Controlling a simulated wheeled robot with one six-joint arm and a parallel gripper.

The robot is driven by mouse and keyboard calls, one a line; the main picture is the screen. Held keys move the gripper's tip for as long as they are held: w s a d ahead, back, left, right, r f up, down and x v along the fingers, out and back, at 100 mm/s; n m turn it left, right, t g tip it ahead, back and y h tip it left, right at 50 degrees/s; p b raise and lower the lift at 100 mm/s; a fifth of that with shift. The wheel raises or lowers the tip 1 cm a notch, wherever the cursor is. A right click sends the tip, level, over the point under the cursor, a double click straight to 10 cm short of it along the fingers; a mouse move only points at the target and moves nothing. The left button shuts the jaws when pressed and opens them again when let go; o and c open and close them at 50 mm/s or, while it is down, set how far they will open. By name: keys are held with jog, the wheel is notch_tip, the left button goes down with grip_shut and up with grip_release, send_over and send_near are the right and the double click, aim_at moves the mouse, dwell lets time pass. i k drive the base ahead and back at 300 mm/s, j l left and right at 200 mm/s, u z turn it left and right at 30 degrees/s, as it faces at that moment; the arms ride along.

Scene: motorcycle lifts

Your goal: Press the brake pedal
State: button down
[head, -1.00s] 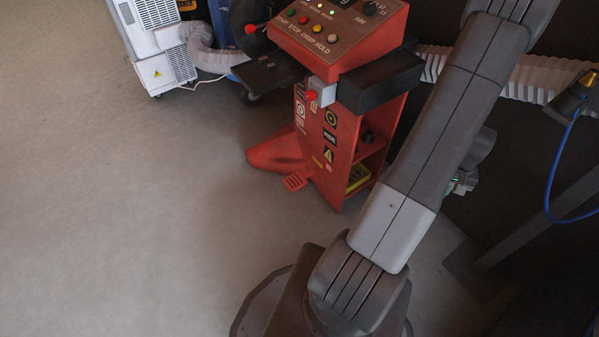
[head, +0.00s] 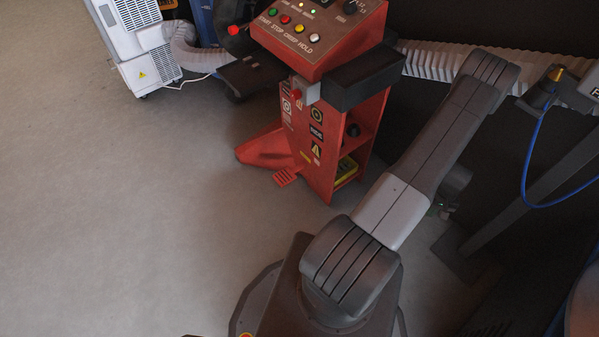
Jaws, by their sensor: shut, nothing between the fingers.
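A small red ribbed pedal (head: 287,176) sticks out low at the foot of the red control console (head: 322,150), close to the floor. It looks like the brake pedal; no label on it can be read. It is uncovered and nothing touches it. My arm (head: 425,165) rises to the right of the console, and part of it shows behind the upper link.
A red wedge-shaped foot (head: 268,148) lies beside the pedal. A white portable unit (head: 135,45) stands at the upper left. A white ribbed hose (head: 440,62) runs behind my arm. A blue cable (head: 527,165) hangs at the right. The floor left of the console is clear.

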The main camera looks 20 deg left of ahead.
aim_at(286, 175)
jog(key=k+l+u, duration=0.1)
jog(key=u, duration=1.65)
jog(key=i+j, duration=0.1)
jog(key=i, duration=0.55)
